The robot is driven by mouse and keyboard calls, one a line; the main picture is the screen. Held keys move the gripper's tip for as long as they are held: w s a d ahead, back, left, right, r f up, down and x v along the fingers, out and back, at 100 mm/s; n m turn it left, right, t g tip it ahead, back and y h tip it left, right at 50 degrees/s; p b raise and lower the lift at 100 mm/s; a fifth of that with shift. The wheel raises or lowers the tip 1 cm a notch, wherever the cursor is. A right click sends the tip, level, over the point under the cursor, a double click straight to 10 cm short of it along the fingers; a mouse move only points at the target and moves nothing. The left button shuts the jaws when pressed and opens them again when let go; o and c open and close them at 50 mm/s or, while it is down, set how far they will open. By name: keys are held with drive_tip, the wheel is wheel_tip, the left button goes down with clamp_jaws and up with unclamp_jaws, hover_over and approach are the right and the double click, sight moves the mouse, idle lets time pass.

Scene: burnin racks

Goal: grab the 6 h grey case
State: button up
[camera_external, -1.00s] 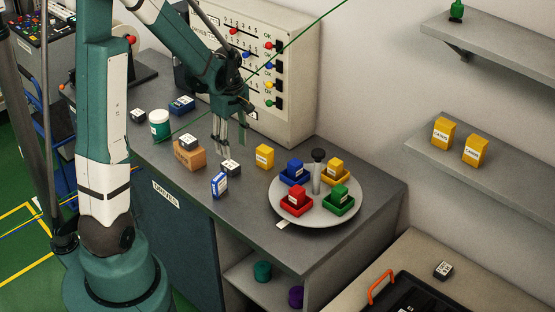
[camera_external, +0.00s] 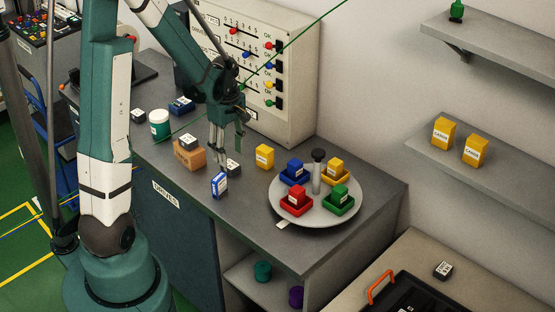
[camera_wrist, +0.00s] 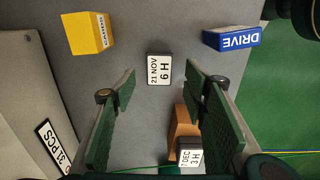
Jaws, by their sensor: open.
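The 6 h grey case (camera_wrist: 159,70) lies on the grey bench, its white label reading "21 NOV 6 H" in the wrist view. In the external view the case (camera_external: 234,168) is partly hidden by my fingers. My gripper (camera_external: 228,155) is above the bench, close to the case. Its fingers are open and empty. In the wrist view my gripper (camera_wrist: 160,78) has a finger on each side of the picture, with the case between and a little beyond the fingertips. I cannot tell the exact height left above the case.
A blue-and-white DRIVE box (camera_external: 219,185) stands just in front of the case. A brown box (camera_external: 189,153) with a 3 H case (camera_wrist: 191,156) on it stands to the left. A yellow box (camera_external: 265,156) and a turntable (camera_external: 318,215) with coloured trays are to the right.

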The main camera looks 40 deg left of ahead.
sight(230, 164)
drive_tip(key=shift+f, duration=0.1)
idle(0.3)
drive_tip(key=shift+f, duration=2.5)
drive_tip(key=c, duration=1)
